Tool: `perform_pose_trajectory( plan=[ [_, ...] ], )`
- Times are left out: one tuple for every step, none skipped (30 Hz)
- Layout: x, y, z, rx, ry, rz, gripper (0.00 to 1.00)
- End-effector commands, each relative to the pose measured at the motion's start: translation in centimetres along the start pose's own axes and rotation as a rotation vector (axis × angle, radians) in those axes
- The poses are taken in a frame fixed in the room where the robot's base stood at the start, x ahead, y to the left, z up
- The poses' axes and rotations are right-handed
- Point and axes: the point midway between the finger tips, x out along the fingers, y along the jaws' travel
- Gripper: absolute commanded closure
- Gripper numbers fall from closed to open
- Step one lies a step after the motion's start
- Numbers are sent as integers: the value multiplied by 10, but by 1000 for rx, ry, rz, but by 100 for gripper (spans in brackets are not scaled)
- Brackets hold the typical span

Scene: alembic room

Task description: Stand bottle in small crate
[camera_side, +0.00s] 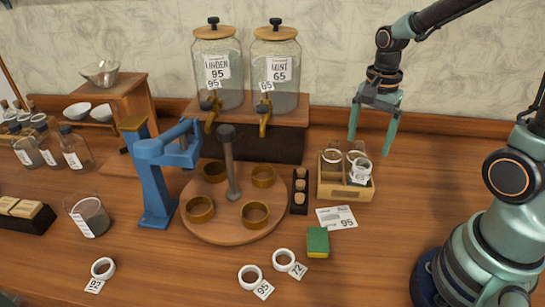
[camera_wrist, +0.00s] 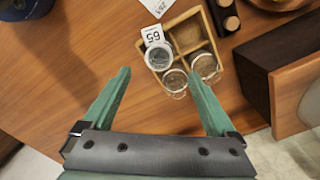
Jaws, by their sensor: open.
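The small wooden crate (camera_side: 345,191) stands right of the round board, and its divided inside shows in the wrist view (camera_wrist: 181,18). Three clear bottles with pale rims are in or at it: one tagged 65 (camera_wrist: 159,58), one beside it (camera_wrist: 175,80) and one at the right corner (camera_wrist: 205,66). They look upright.
A dark block with round wooden pieces (camera_side: 299,190) stands close left of the crate. Two tall jars (camera_side: 276,75) stand on a shelf behind left. The table right of the crate is clear.

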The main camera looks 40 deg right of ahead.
Motion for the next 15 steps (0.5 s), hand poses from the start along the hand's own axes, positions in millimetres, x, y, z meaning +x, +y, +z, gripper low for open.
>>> perform_pose_trajectory(
  plan=[
    [-11, -1, 0, 0, 2, -5, 8],
    [-16, -1, 0, 0, 2, -5, 8],
    [-22, -1, 0, 0, 2, -4, 8],
    [-26, -1, 0, 0, 2, -4, 8],
    [-30, -1, 0, 0, 1, -3, 8],
    [-34, -1, 0, 0, 1, -2, 8],
    [-37, -1, 0, 0, 1, -2, 8],
    [-40, 0, 0, 0, 1, -1, 8],
    [-42, 0, 0, -1, 1, -2, 8],
    [-44, 0, 0, -5, 1, -2, 8],
    [-45, 0, 1, -15, 2, -5, 8],
    [-48, 0, 3, -40, 6, -14, 8],
    [-51, 0, 5, -71, 12, -25, 8],
    [-54, 0, 7, -113, 19, -39, 8],
    [-59, 0, 12, -185, 32, -63, 8]
  ],
)
